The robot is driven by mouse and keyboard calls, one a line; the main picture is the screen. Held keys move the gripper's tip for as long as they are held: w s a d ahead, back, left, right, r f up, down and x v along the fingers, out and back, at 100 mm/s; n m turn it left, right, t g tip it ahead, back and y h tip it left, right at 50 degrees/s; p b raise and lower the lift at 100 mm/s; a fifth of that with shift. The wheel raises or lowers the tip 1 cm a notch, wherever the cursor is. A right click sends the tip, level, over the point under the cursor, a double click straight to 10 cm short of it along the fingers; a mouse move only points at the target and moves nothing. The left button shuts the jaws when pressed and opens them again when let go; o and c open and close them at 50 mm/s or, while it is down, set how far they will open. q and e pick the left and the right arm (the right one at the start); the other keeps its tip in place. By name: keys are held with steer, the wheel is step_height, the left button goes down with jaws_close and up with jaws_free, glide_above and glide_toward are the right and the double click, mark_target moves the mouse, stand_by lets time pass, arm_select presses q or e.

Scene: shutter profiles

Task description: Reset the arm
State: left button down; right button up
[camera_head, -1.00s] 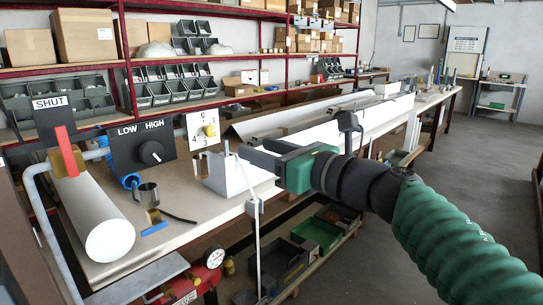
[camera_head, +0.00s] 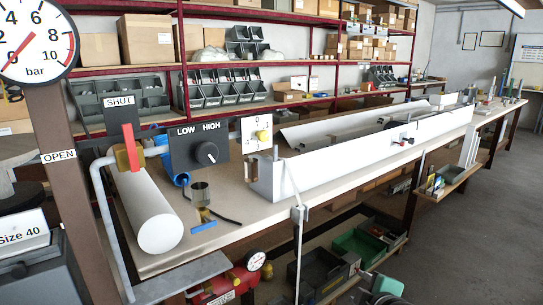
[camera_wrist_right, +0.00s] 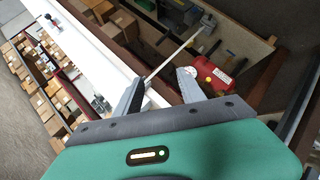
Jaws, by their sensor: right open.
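My right gripper (camera_wrist_right: 160,88) shows in the right wrist view with its two grey fingers spread and nothing between them. Its green body fills the bottom of that view. My left arm and gripper are not in view.
A white roll (camera_head: 155,215), a red lever (camera_head: 130,147), a LOW/HIGH dial (camera_head: 206,153) and a long white profile (camera_head: 350,155) are on the bench. A red tank (camera_head: 228,287) stands below. A gauge post (camera_head: 65,180) is at left; floor at right is clear.

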steer(key=s+a+f+m+g, duration=0.1)
steer(key=s+f+m+g, duration=0.9)
steer(key=s+f, duration=0.9)
step_height(320, 180, up, 22)
steer(key=s+m+t+p, duration=0.1)
steer(key=s+m+p, duration=0.1)
steer(key=p, duration=2.1)
steer(key=shift+a+m, duration=0.3)
steer(key=shift+m, duration=0.4)
